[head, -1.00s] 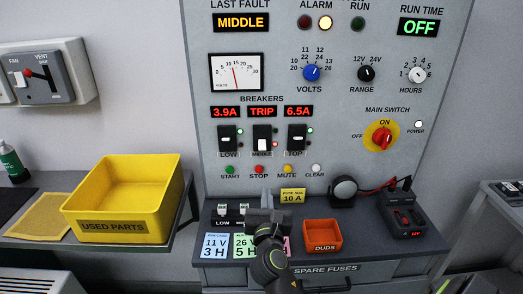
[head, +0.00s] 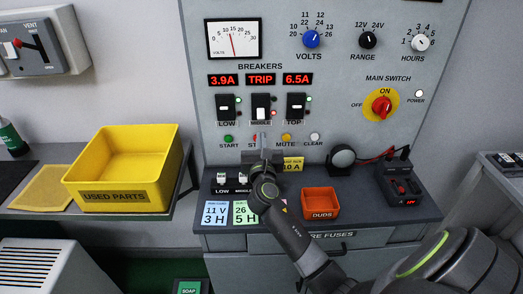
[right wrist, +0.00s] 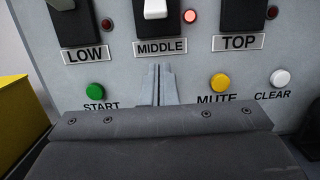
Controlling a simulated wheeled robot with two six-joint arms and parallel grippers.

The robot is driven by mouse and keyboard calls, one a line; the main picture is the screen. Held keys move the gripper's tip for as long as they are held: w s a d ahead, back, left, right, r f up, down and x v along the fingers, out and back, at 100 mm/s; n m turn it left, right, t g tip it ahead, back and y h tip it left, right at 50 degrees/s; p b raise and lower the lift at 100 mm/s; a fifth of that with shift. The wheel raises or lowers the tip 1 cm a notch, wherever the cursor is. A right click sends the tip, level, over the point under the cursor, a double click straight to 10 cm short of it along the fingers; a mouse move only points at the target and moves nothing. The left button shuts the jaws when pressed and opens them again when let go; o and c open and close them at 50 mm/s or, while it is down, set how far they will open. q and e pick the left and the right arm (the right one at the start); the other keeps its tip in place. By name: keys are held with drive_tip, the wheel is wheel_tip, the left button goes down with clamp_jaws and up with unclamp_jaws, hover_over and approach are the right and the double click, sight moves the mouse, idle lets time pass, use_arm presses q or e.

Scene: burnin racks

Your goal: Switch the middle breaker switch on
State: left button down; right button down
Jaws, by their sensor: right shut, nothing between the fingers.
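The middle breaker switch (head: 261,107) is a black plate with a white lever in the breaker row of the grey panel. Its lever (right wrist: 155,9) shows at the top of the right wrist view, above the MIDDLE label (right wrist: 161,47). A red lamp is lit beside it, and the display above reads TRIP (head: 261,79). My right gripper (head: 262,138) is shut and empty, just below the middle switch, in front of the STOP button, which it mostly hides. Its closed fingertips (right wrist: 158,70) point up just below the MIDDLE label. My left gripper is out of view.
The LOW switch (head: 227,107) and TOP switch (head: 296,106) flank the middle one. The START button (right wrist: 95,91), MUTE button (right wrist: 219,82) and CLEAR button (right wrist: 280,78) sit close to the fingers. An orange DUDS bin (head: 320,203) stands on the shelf below.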

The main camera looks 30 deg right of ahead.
sight(261, 114)
drive_tip(key=shift+w+d+r+p, duration=0.25)
drive_tip(key=shift+w+d+r, duration=0.1)
drive_tip(key=shift+w, duration=0.2)
drive_tip(key=shift+w+d+r+p, duration=0.2)
drive_tip(key=shift+w+d+r, duration=0.15)
drive_tip(key=shift+w, duration=0.2)
drive_tip(key=shift+s+a+r+p, duration=0.2)
drive_tip(key=shift+s+r+p, duration=0.15)
drive_tip(key=shift+r, duration=0.1)
drive_tip(key=shift+s+a+r+p, duration=0.2)
drive_tip(key=shift+r+p, duration=0.1)
drive_tip(key=shift+r, duration=0.15)
drive_tip(key=shift+s+a+r, duration=0.15)
drive_tip(key=shift+s+r, duration=0.1)
drive_tip(key=shift+r, duration=0.1)
